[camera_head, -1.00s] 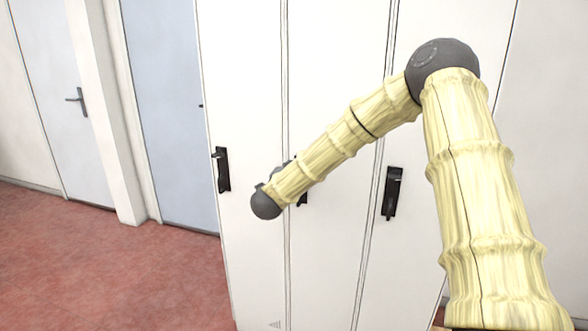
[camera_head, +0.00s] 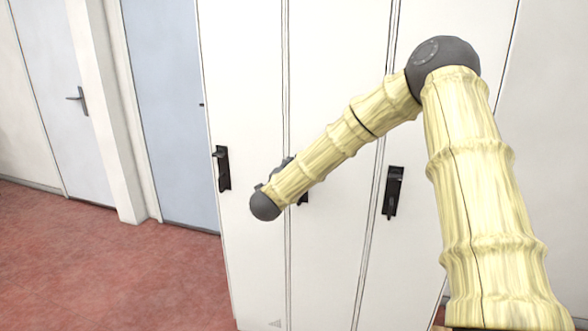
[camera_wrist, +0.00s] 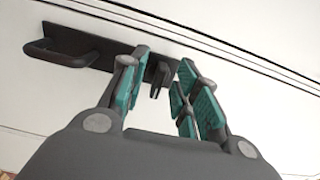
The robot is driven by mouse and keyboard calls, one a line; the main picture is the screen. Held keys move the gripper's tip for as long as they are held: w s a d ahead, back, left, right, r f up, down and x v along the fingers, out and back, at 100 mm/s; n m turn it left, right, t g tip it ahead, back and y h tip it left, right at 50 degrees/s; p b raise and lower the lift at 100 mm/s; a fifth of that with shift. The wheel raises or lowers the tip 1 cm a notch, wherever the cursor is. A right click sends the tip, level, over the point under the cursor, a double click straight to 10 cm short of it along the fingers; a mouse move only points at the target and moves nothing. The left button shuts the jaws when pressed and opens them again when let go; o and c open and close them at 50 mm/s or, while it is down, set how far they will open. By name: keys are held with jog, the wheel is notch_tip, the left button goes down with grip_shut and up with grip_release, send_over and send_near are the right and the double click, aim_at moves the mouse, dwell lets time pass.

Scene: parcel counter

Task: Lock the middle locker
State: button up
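The middle locker (camera_head: 335,60) is a tall white door that looks closed in the head view. Its black handle plate (camera_head: 303,198) is mostly hidden behind my arm there. In the wrist view the black plate (camera_wrist: 95,42) shows with a looped handle (camera_wrist: 55,55) at its left and a small dark turn piece (camera_wrist: 159,78) at its right end. My gripper (camera_wrist: 164,66) is open, its teal-padded fingers on either side of the turn piece. Gaps show beside the piece; I cannot tell whether either pad touches it. The gripper's fingers are hidden in the head view.
The left locker has a black handle (camera_head: 222,168) and the right locker has another (camera_head: 392,192). A blue door (camera_head: 170,100) and a grey door (camera_head: 45,80) stand to the left. The red floor (camera_head: 110,270) at the lower left is clear.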

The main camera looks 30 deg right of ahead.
jog(key=v, duration=1.1)
jog(key=shift+s, duration=0.1)
jog(key=s+a+f+n+y, duration=0.1)
jog(key=a+f+n+y, duration=0.15)
jog(key=f, duration=0.35)
jog(key=s+a+f+n+t+y, duration=0.1)
jog(key=a+f+n+y, duration=0.1)
jog(key=a+f+n, duration=0.3)
jog(key=s+a+f+n+y, duration=0.1)
jog(key=f+n+y, duration=0.1)
jog(key=f, duration=0.5)
jog(key=s+a+f+n+g+y+p, duration=0.1)
jog(key=s+a+f+n+y, duration=0.15)
jog(key=s+f+n, duration=0.4)
jog(key=s+a+f+n+g+y, duration=0.1)
jog(key=s+a+f+g+y, duration=0.15)
jog(key=f, duration=0.65)
jog(key=s+a+f+n+g, duration=0.1)
jog(key=s+f+n+g, duration=0.2)
jog(key=s, duration=0.8)
jog(key=s+a+f+n+g+y, duration=0.1)
jog(key=s+a+f+n+g, duration=0.1)
jog(key=s+f, duration=0.4)
jog(key=s+a+f+n+g+y+p, duration=0.1)
jog(key=s+f+n+g, duration=0.3)
jog(key=s, duration=1.2)
jog(key=shift+s+a+f+n, duration=0.3)
jog(key=shift+f+n, duration=0.4)
jog(key=shift+f, duration=0.15)
